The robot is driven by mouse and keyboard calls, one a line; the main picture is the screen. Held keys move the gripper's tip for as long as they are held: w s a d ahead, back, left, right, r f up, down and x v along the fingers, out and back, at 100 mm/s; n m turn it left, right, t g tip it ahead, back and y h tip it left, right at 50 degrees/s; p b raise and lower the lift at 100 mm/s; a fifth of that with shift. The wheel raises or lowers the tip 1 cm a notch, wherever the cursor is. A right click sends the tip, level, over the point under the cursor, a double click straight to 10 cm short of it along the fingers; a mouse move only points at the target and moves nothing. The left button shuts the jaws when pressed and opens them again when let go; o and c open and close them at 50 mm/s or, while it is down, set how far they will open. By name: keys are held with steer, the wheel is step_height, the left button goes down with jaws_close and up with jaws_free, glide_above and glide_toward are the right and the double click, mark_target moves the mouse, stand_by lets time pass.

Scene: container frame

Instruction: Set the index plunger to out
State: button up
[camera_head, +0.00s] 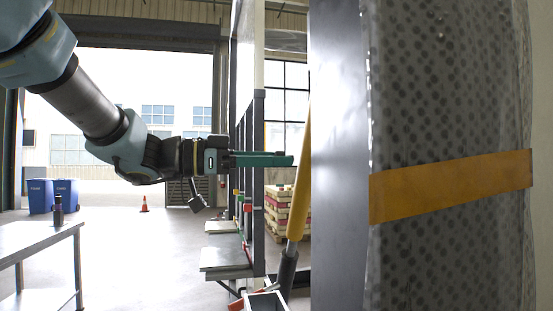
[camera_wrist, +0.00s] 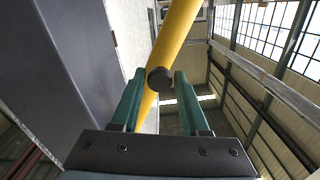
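The index plunger shows as a dark round knob (camera_wrist: 160,79) in front of a yellow tube (camera_wrist: 176,30) in the wrist view. My gripper (camera_wrist: 160,82) has its two green fingers apart, one on each side of the knob. The knob appears between or just past the fingertips, and I cannot tell whether either finger touches it. In the head view my gripper (camera_head: 291,160) points right, its tips close to the yellow tube (camera_head: 299,180). The knob cannot be made out there.
A large dark panel (camera_head: 338,150) stands just right of the yellow tube, with a dotted, wrapped load and orange band (camera_head: 450,187) beside it. A rack frame (camera_head: 259,180) stands behind my gripper. A metal table (camera_head: 40,240) is at left, with open floor between.

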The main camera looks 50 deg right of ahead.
steer(key=o, duration=0.3)
steer(key=b+v, duration=0.2)
steer(key=v, duration=0.8)
steer(key=shift+w+a+b, duration=0.2)
steer(key=shift+a+b, duration=0.05)
steer(key=shift+b, duration=0.1)
steer(key=shift+w, duration=0.15)
